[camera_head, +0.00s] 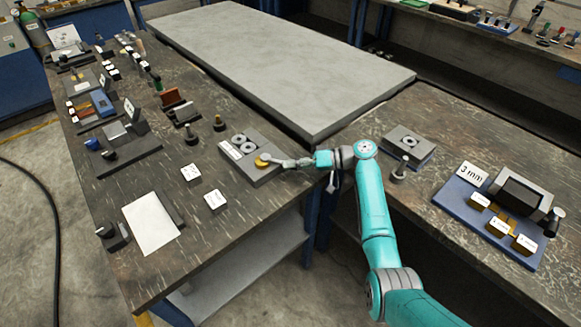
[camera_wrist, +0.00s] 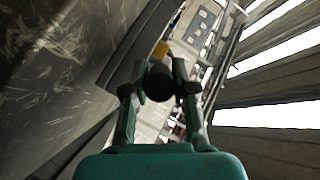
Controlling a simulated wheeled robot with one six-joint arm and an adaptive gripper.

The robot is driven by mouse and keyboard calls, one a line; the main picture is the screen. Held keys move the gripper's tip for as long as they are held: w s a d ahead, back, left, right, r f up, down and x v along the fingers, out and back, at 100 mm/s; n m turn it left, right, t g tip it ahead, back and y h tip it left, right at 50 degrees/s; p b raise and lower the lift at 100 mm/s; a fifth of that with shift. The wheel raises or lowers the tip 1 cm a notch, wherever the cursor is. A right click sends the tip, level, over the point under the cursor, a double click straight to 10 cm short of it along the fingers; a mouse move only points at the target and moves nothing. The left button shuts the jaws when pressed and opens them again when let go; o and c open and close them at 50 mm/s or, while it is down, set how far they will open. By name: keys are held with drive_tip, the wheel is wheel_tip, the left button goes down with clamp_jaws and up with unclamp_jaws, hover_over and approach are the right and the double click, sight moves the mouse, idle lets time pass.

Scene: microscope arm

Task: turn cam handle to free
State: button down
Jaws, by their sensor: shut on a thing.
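My gripper (camera_head: 272,161) reaches in from the right, low over the near right end of a grey block fixture (camera_head: 263,176) on the left bench. In the wrist view, my gripper (camera_wrist: 161,90) has its two fingers closed on either side of a dark round-ended piece (camera_wrist: 160,83), which looks like the knob of the cam handle. A yellow part (camera_wrist: 161,49) shows just beyond it. In the head view a yellow round part (camera_head: 262,160) sits on the fixture right at my fingertips. The rest of the handle is hidden, so its angle cannot be told.
The fixture has two ringed discs (camera_head: 241,142) on top. Dark-knobbed posts (camera_head: 218,123) stand behind it. White labelled cubes (camera_head: 215,201) and a white sheet (camera_head: 152,223) lie nearer. Another grey block (camera_head: 408,143) stands on the right bench. A bare grey slab (camera_head: 280,55) lies behind.

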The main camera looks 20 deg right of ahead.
drive_tip(key=shift+w+d+n+g, duration=0.2)
drive_tip(key=shift+n+g, duration=0.1)
drive_tip(key=shift+g, duration=0.2)
drive_tip(key=c, duration=0.9)
unclamp_jaws()
drive_tip(key=shift+c, duration=0.2)
wheel_tip(320, 180, up, 10)
